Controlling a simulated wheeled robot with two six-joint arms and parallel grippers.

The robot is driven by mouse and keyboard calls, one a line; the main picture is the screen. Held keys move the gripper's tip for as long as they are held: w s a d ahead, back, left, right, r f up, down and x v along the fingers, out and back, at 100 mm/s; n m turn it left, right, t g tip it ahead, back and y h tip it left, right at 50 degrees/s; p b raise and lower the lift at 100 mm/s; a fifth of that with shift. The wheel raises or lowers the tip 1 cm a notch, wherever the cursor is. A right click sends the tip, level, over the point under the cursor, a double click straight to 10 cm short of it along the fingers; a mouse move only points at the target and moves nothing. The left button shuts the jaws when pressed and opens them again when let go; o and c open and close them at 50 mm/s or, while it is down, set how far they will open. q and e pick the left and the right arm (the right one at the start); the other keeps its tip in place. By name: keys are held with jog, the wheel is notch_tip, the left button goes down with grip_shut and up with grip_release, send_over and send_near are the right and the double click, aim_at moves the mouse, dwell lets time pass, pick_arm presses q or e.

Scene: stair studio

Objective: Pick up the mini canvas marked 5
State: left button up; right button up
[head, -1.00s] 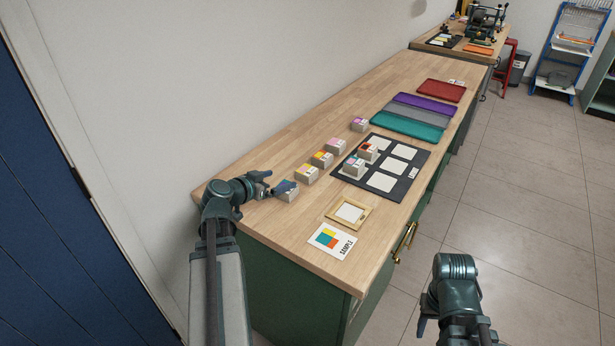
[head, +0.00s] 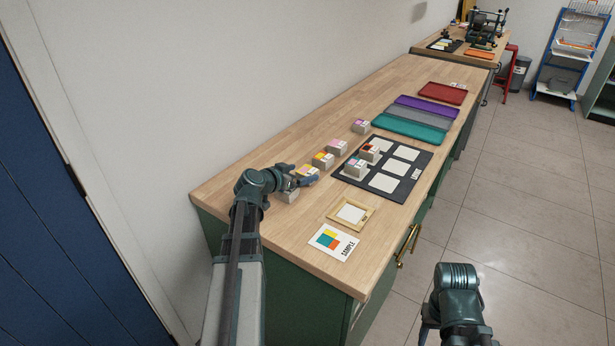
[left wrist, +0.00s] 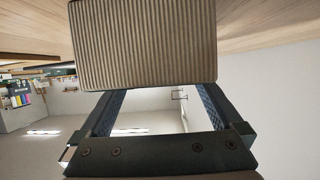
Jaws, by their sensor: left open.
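Several small block-like mini canvases with coloured tops stand in a row on the wooden bench; their numbers are too small to read, so I cannot tell which is marked 5. The nearest canvas block (head: 287,196) is partly hidden by my left gripper (head: 302,181), which is open, with its fingers close to that block and the yellow-and-pink one (head: 310,171). In the left wrist view a ribbed tan block (left wrist: 145,45) fills the upper middle, just beyond the open fingers (left wrist: 160,105). My right arm shows at the bottom right, away from the bench; its jaws cannot be made out.
More canvas blocks (head: 337,147) stand farther along the row. Two blocks sit on a black mat with white squares (head: 407,190). A small wooden frame (head: 334,212) and a sample card (head: 322,252) lie nearer. Teal, grey, purple and red trays (head: 443,90) lie beyond. The wall borders the bench's left.

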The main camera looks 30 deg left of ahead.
aim_at(305, 173)
pick_arm(q)
jog(key=shift+b+x, duration=0.35)
jog(key=shift+x, duration=0.6)
jog(key=shift+w+f, duration=0.1)
jog(key=shift+w, duration=0.25)
jog(key=shift+s, duration=0.1)
jog(key=shift+c, duration=0.4)
jog(key=c, duration=1.3)
notch_tip(305, 173, up, 2)
jog(key=shift+r+p, duration=0.1)
jog(key=shift+p, duration=0.95)
notch_tip(305, 173, up, 2)
jog(key=shift+r+p, duration=0.1)
jog(key=shift+p, duration=0.9)
jog(key=d, duration=0.5)
jog(key=s+d, duration=0.1)
jog(key=d, duration=1)
jog(key=shift+s+r+p, duration=0.25)
jog(key=shift+r+p, duration=0.1)
jog(key=shift+p, duration=0.05)
